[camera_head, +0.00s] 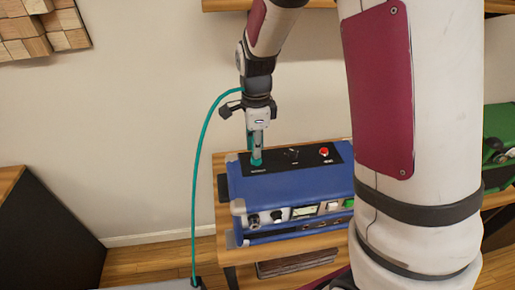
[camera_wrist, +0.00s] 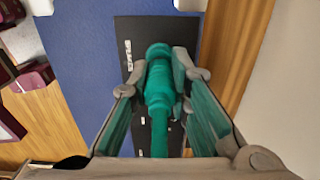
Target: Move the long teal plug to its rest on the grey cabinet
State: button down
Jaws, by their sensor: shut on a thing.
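The long teal plug (camera_wrist: 160,85) is between the fingers of my gripper (camera_wrist: 163,78) in the wrist view, and the gripper is shut on it. In the head view my gripper (camera_head: 257,150) points down at the left end of the black panel on the blue unit, and the plug's teal end (camera_head: 256,161) shows at the panel. I cannot tell whether its tip is in a socket there. A teal cable (camera_head: 198,165) arcs from the gripper down to a light grey top (camera_head: 150,286) at the bottom edge, possibly the grey cabinet. The rest is not visible.
The blue unit (camera_head: 290,185) stands on a wooden table (camera_head: 222,215) and has a red button (camera_head: 324,151) on its black panel (camera_head: 288,158). A dark cabinet (camera_head: 45,235) stands at left. A green case (camera_head: 498,135) is at right. My arm hides part of the unit.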

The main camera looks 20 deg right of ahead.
jog(key=shift+r+p, duration=1.3)
jog(key=shift+r, duration=1.2)
